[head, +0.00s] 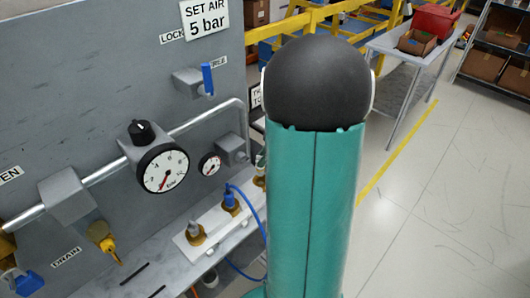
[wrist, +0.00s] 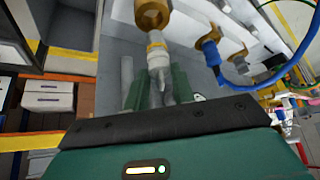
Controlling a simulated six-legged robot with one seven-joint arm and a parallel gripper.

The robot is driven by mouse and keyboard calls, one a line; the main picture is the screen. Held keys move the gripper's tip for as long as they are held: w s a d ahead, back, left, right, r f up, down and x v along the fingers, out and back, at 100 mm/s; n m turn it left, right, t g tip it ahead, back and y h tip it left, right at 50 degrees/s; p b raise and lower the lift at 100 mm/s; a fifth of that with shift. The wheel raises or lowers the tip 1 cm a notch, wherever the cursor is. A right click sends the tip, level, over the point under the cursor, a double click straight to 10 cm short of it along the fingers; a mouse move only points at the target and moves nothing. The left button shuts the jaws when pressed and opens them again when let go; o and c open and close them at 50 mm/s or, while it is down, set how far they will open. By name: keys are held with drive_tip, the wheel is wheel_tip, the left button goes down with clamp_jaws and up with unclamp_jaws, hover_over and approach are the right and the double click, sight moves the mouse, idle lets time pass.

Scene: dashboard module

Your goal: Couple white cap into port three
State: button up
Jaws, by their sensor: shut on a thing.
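In the wrist view my gripper (wrist: 156,82) has its two green fingers shut on the white cap (wrist: 158,60), which has a yellow band at its far end. A brass port (wrist: 153,14) lies just beyond the cap, roughly in line with it. I cannot tell whether they touch. To the right, a blue plug (wrist: 211,52) sits in another brass port. In the head view the white port block (head: 186,249) carries a grey plug (head: 194,229) and the blue plug (head: 229,196) in brass ports. My arm hides most of my gripper there. No port numbers are readable.
A blue hose (head: 252,207) curves from the blue plug close to my arm. The grey panel (head: 90,90) holds a large gauge (head: 162,169), a small gauge (head: 210,165), a pipe and a blue-handled valve (head: 208,79). Open floor (head: 440,210) lies on the right.

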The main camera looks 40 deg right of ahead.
drive_tip(key=shift+f, duration=2.35)
drive_tip(key=shift+f, duration=0.7)
idle(0.5)
drive_tip(key=o, duration=1.1)
drive_tip(key=v, duration=1.3)
drive_tip(key=shift+s+d+r, duration=0.1)
drive_tip(key=shift+s+r, duration=0.05)
drive_tip(key=shift+r, duration=0.2)
